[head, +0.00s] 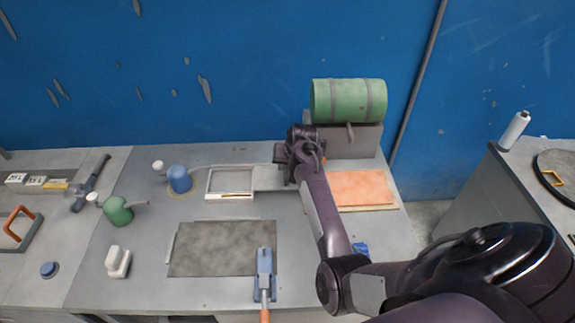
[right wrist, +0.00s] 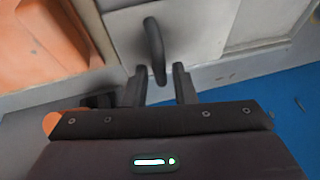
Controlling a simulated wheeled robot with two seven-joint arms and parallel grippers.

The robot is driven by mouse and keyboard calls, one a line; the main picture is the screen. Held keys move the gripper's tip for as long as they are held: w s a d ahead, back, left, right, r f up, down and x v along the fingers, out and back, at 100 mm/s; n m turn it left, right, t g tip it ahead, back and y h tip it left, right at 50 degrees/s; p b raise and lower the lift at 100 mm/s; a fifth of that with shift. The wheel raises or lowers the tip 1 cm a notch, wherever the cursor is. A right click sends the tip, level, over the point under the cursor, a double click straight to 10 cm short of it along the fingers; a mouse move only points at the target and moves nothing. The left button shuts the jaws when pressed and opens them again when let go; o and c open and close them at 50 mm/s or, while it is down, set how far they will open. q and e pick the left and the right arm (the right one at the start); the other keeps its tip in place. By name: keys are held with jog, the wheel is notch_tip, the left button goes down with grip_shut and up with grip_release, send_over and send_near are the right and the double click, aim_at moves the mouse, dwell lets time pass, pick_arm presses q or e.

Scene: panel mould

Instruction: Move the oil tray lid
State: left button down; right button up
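The oil tray lid (head: 268,177) looks like a flat grey plate at the back of the bench. It adjoins the right side of a pale framed tray (head: 208,185), and my right arm hides its right part. In the right wrist view the lid (right wrist: 120,28) carries a dark upright loop handle (right wrist: 153,45). My right gripper (right wrist: 160,72) is open over the lid. The handle's near end shows between its two fingertips, with a gap on both sides. The right gripper is seen from above in the head view (head: 298,172). My left gripper is not in view.
An orange board (head: 362,187) lies right of the lid. A green drum (head: 348,100) on a grey stand (head: 350,142) rises behind. Blue (head: 179,179) and green (head: 118,210) oil cans stand left. A dark sheet (head: 215,250) and blue clamp (head: 264,262) are in front.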

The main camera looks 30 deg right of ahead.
grip_shut()
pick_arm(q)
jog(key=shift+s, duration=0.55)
pick_arm(e)
jog(key=w+a, duration=0.2)
jog(key=a, duration=0.2)
jog(key=w+a, duration=0.3)
jog(key=a, duration=0.1)
jog(key=w+a, duration=0.2)
jog(key=a, duration=0.2)
jog(key=shift+w, duration=0.2)
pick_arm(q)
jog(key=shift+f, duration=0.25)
pick_arm(e)
jog(key=shift+w+a, duration=0.3)
jog(key=shift+a, duration=0.2)
jog(key=shift+r, duration=0.1)
jog(key=shift+o, duration=1.4)
grip_release()
jog(key=shift+w+a, duration=0.1)
jog(key=shift+a, duration=0.05)
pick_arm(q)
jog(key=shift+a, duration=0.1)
